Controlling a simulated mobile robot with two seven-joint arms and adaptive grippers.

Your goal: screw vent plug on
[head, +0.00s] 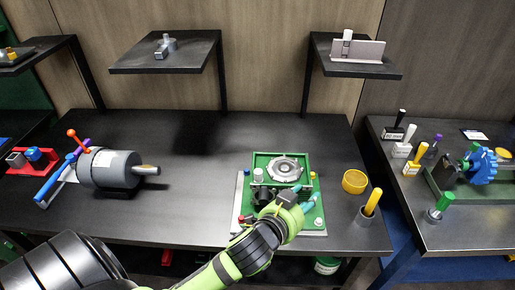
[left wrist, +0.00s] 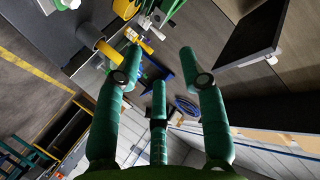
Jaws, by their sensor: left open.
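A green housing (head: 262,160) with a round grey metal flange (head: 285,168) on top stands on a light base plate (head: 240,205) at the right of the middle table. A small white-topped piece (head: 258,174) sits at its front left; I cannot tell whether this is the vent plug. My left gripper (head: 303,201) is over the front right of the housing and hides part of it. In the left wrist view its three green fingers (left wrist: 160,84) are spread with nothing between them. My right gripper is not in view.
A yellow ring (head: 354,181) and a yellow-handled piece in a grey cup (head: 370,207) stand right of the housing. A grey motor-like cylinder (head: 110,169) lies at the left. Shelves (head: 165,59) overhang the back. The table between cylinder and housing is clear.

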